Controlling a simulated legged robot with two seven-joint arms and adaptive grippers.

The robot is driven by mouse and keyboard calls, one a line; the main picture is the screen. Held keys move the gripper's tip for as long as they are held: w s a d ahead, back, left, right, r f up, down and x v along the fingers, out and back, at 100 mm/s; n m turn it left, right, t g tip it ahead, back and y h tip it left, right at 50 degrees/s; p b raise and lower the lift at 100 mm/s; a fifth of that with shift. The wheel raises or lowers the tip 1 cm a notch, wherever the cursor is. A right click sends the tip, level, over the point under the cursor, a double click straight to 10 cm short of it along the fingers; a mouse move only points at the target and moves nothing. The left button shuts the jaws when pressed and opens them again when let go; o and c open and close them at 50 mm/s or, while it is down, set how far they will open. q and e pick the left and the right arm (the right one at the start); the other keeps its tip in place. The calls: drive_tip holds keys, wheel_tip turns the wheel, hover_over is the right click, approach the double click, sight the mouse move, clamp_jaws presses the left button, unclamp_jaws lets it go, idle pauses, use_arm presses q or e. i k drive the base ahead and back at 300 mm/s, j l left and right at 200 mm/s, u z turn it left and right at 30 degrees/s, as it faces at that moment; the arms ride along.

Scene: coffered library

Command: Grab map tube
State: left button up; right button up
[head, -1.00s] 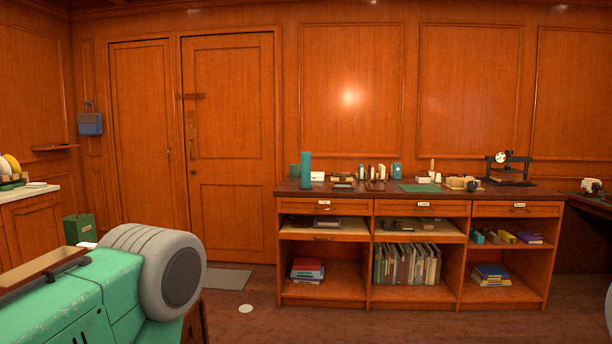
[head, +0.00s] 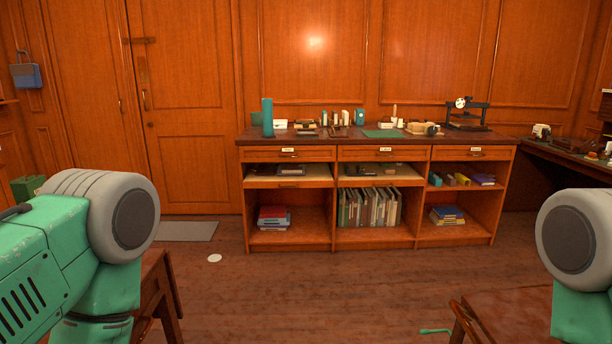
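A tall teal cylinder (head: 267,117), which looks like the map tube, stands upright at the left end of the wooden cabinet's top (head: 350,138). It is well ahead of me, across the floor. Parts of my two green arms with grey round joints show at the lower left and lower right. Neither gripper is in the picture, so I cannot see their fingers.
Wooden furniture stands close at the lower left (head: 160,295) and lower right (head: 490,315). Bare floor (head: 320,285) lies between me and the cabinet, with a small white disc (head: 214,258) on it. A desk (head: 565,150) stands at the right.

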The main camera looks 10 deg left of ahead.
sight(266, 105)
drive_tip(key=i+u, duration=0.2)
drive_tip(key=i, duration=1.5)
drive_tip(key=i+z, duration=0.15)
drive_tip(key=i, duration=0.9)
drive_tip(key=i+j+z, duration=0.1)
drive_tip(key=i, duration=0.9)
